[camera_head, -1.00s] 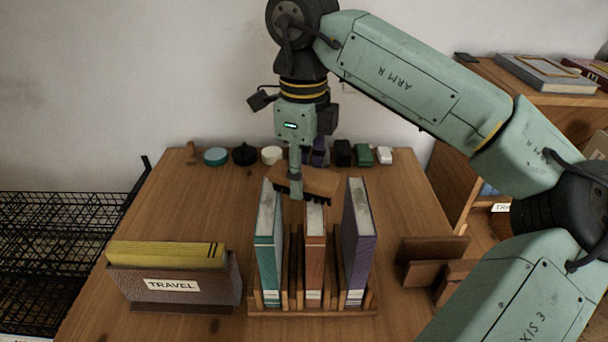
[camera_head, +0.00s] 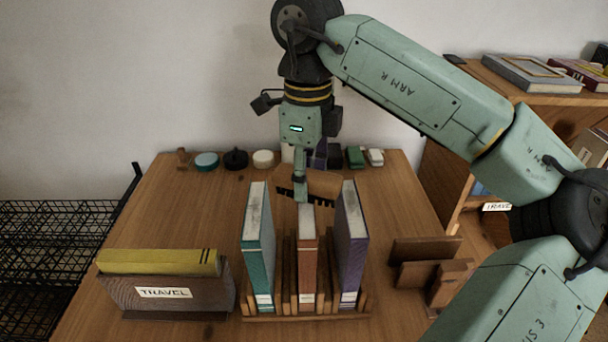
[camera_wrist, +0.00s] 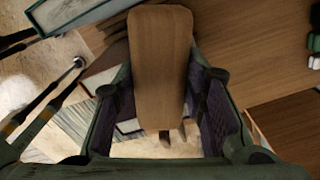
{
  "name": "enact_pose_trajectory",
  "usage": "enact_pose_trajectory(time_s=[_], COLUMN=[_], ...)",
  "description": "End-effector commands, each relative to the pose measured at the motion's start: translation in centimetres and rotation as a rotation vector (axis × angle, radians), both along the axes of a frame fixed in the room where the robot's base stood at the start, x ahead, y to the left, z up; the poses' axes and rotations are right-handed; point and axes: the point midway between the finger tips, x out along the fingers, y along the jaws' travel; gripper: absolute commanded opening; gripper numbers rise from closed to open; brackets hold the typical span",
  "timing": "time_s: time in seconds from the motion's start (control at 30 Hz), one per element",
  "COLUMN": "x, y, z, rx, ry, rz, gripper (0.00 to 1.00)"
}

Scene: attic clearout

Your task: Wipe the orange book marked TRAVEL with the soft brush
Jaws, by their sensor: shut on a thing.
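The orange book (camera_head: 307,268) stands upright in the middle of a wooden rack (camera_head: 262,316), its dusty page edge up; its spine label is too small to read. My gripper (camera_head: 300,186) is shut on the soft brush (camera_head: 322,182), which has a wooden back and dark bristles facing down. The brush is at the far top end of the orange book; I cannot tell whether the bristles touch it. In the wrist view the brush's wooden back (camera_wrist: 160,60) lies between the two fingers and hides much of what is below.
A teal book (camera_head: 258,245) and a purple book (camera_head: 352,245) flank the orange one closely. A brown holder marked TRAVEL (camera_head: 165,292) with a yellow book (camera_head: 158,262) stands left. Empty brown holders (camera_head: 425,262) stand right. Several small items line the table's back edge.

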Motion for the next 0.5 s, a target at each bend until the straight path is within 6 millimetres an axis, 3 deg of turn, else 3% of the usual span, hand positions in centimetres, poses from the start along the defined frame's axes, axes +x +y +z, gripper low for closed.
enact_pose_trajectory(time_s=[0.5], x=[0.0], y=[-2.0], z=[-0.1], rx=[0.001], ry=[0.002], rz=[-0.002], gripper=[0.11])
